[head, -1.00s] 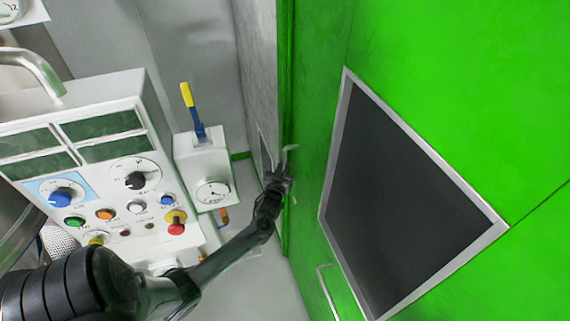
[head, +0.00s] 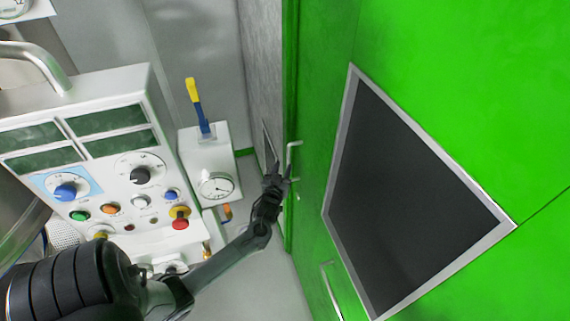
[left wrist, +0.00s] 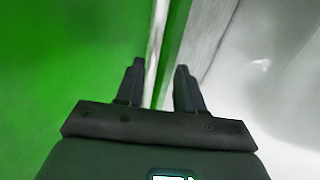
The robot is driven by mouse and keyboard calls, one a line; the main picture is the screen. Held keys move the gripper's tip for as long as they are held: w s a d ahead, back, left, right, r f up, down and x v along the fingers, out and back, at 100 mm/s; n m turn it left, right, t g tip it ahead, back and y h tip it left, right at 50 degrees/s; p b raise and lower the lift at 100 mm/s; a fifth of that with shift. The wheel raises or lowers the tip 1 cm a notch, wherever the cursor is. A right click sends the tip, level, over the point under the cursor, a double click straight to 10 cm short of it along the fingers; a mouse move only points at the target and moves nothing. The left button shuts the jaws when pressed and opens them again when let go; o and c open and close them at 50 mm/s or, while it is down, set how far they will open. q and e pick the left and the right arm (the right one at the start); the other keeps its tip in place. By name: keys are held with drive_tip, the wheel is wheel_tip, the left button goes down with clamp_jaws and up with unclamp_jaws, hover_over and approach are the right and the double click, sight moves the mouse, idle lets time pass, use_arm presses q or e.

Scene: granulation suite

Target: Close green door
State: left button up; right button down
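The green door (head: 460,90) with a dark window (head: 405,205) fills the right of the head view. A metal handle (head: 292,154) stands at its left edge, and another handle (head: 330,290) shows lower down. My left gripper (head: 278,172) is just below the upper handle, by the door's edge; I cannot tell whether it touches. My right gripper is not in view.
A white control panel (head: 150,215) with knobs and coloured buttons stands at left. Beside it is a white box (head: 207,160) with a gauge and a yellow-blue lever (head: 198,105). A grey wall (head: 190,40) lies behind. Bare floor (head: 265,285) shows below my left gripper.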

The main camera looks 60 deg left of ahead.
use_arm(q)
drive_tip(key=v, duration=0.7)
drive_tip(key=shift+s+d, duration=0.15)
drive_tip(key=shift+s, duration=0.05)
